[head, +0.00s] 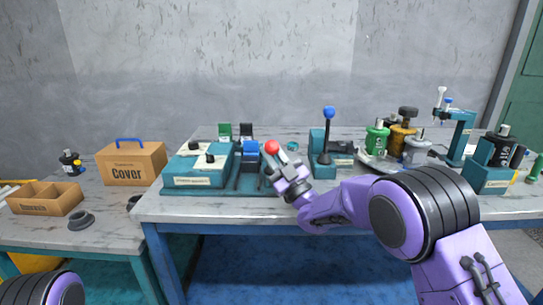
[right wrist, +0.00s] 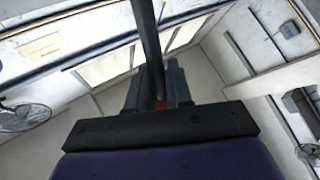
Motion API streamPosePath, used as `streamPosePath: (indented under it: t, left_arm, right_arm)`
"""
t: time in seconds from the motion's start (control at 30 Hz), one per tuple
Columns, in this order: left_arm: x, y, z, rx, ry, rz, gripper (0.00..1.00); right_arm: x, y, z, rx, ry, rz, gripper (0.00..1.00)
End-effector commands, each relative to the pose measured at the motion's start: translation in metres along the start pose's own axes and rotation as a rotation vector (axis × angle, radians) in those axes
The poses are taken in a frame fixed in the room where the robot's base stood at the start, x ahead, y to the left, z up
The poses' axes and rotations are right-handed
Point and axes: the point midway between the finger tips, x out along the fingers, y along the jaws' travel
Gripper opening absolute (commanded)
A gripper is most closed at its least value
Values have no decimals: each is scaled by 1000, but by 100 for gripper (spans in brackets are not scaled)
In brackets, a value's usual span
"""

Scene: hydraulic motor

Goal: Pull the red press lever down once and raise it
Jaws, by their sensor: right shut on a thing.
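The red press lever shows its round red knob (head: 271,147) in the head view, at the right end of the teal press fixture (head: 243,186) near the table's front. My right gripper (head: 277,174) is at the lever just below the knob, its jaws shut on it. In the right wrist view a dark rod (right wrist: 147,45) runs down between the fingers (right wrist: 158,88), with a small bit of red between them. Most of the lever's shaft is hidden by the gripper in the head view. My left gripper is out of view; only a purple part of my arm shows at lower left.
A blue-knobbed lever (head: 329,113) on another teal press stands just right of my gripper. Green, gold and grey parts (head: 403,135) stand farther right. A "Cover" box (head: 134,163) and an open tray (head: 45,197) are on the left table.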

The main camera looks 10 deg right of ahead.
Motion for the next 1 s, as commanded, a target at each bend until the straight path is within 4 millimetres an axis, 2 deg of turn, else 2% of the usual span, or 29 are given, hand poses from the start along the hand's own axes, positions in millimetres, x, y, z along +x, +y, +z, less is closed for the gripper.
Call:
streamPosePath:
  t: [0.07,0.1,0.13,0.43,0.57,0.63,0.87,1.0]
  left_arm:
    - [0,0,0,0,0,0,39]
    - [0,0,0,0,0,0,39]
    - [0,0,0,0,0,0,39]
    - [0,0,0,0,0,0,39]
    - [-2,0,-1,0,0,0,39]
    - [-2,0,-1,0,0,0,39]
    - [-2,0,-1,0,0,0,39]
    - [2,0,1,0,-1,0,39]
  right_arm:
    - [-2,-3,3,1,-7,-6,0]
    - [-2,-3,3,1,-7,-6,30]
    - [-2,-3,3,2,-7,-6,37]
    - [0,-2,0,2,-3,-4,37]
    - [11,5,-14,0,-1,-4,37]
    - [19,10,-29,0,1,-5,37]
    - [20,14,-101,1,7,-2,37]
    - [7,4,-136,3,2,-6,37]
